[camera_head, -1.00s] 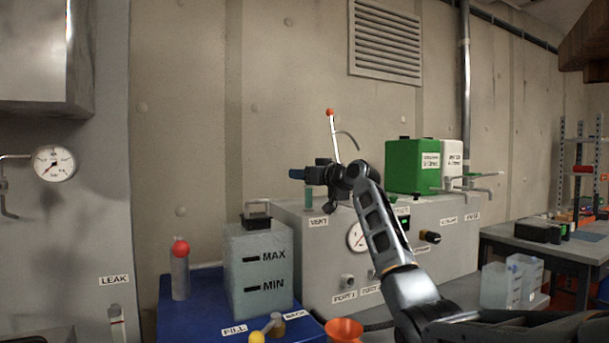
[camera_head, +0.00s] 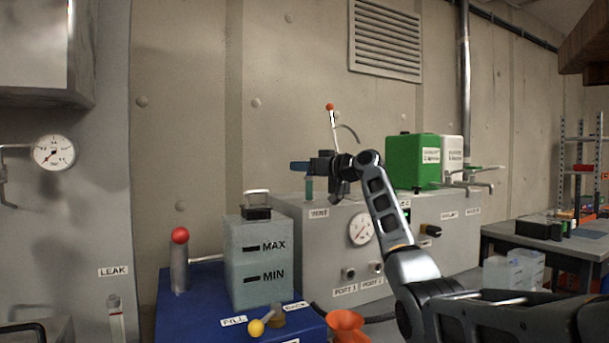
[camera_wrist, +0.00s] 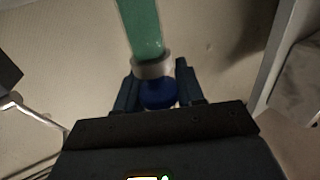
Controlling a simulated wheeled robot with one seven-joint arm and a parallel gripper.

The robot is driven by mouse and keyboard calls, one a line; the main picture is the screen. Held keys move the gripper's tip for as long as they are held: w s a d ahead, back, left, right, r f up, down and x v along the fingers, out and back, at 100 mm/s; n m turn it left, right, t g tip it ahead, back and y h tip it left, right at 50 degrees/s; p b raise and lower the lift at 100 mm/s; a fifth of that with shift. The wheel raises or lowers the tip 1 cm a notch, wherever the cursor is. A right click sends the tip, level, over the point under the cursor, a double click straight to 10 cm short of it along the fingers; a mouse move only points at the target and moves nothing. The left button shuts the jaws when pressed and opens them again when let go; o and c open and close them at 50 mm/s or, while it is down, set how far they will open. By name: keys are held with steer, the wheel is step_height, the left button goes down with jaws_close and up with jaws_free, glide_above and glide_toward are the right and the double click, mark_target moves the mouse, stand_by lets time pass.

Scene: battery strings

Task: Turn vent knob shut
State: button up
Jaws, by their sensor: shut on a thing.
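A blue knob (camera_wrist: 158,95) sits at the end of a green tube (camera_wrist: 141,28) with a pale collar (camera_wrist: 153,69) between them in the wrist view. My gripper (camera_wrist: 157,88) has one dark finger on each side of the knob and is shut on it. In the head view my gripper (camera_head: 300,167) is at the top of the green tube (camera_head: 309,188), above the VENT label (camera_head: 318,213) on the grey cabinet. The fingers hide most of the knob there, and its turn angle cannot be told.
The grey cabinet (camera_head: 330,265) carries a gauge (camera_head: 362,228) and two ports below my arm. A lever with a red ball (camera_head: 330,107) rises behind my gripper. A green box (camera_head: 413,161) stands to the right. A MAX/MIN tank (camera_head: 259,265) stands front left.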

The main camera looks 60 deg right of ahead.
steer(key=shift+a+r+n+g+y+b, duration=0.15)
steer(key=shift+n+y+b, duration=0.1)
steer(key=shift+n+y, duration=1)
steer(key=shift+a+n+g+y+b, duration=0.2)
steer(key=shift+n+y, duration=0.45)
steer(key=shift+y, duration=1.1)
steer(key=o, duration=1)
steer(key=shift+b+v, duration=0.7)
steer(key=shift+v, duration=3.25)
